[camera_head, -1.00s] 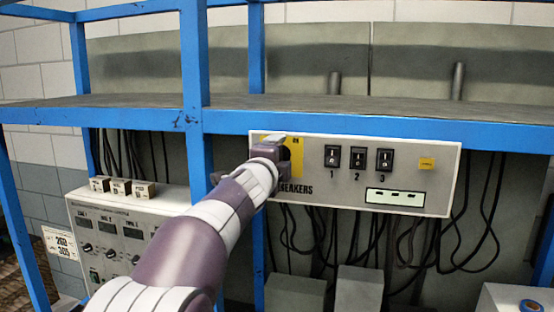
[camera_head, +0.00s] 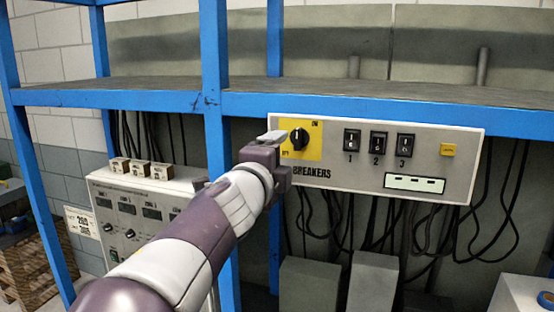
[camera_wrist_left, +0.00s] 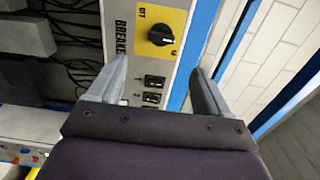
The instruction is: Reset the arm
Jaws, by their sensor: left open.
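My left arm comes in from the lower left in the head view, with its left gripper (camera_head: 274,150) just left of the breaker panel (camera_head: 430,140). In the left wrist view the left gripper (camera_wrist_left: 160,88) has its two fingers wide apart with nothing between them. Beyond the fingers is a black rotary knob (camera_wrist_left: 161,35) on a yellow plate. The same knob (camera_head: 299,138) shows clear of the gripper in the head view. My right gripper is not in view.
The panel carries black switches (camera_head: 378,142) numbered 1 to 3 and a small yellow button (camera_head: 447,150). A blue shelf frame (camera_head: 370,108) runs above it. A grey control box (camera_head: 133,210) with small blocks (camera_head: 140,168) on top stands left. Cables hang below the panel.

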